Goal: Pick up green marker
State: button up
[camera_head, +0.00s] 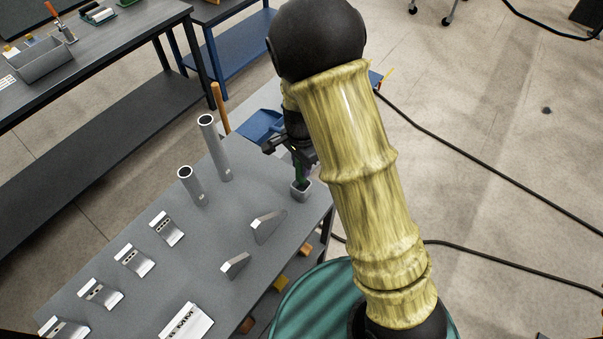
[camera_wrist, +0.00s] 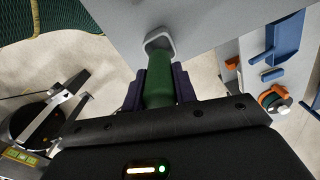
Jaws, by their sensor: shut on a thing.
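The green marker (camera_wrist: 158,90) shows in the wrist view between the two dark fingers of my gripper (camera_wrist: 160,82). My gripper is shut on it. In the head view my gripper (camera_head: 302,167) is above the same holder (camera_head: 300,189) near the right edge of the grey table (camera_head: 200,250), and a thin strip of the green marker (camera_head: 298,168) shows there. My arm hides part of the scene.
Two upright metal tubes (camera_head: 213,145) stand left of my gripper. Several metal brackets (camera_head: 134,260) and two angled plates (camera_head: 267,226) are on the table. A blue dustpan-like item (camera_head: 262,125) lies behind. A workbench (camera_head: 75,65) stands at the upper left.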

notch_tip(320, 180, up, 4)
jog(key=shift+r, duration=0.25)
dwell(0.5)
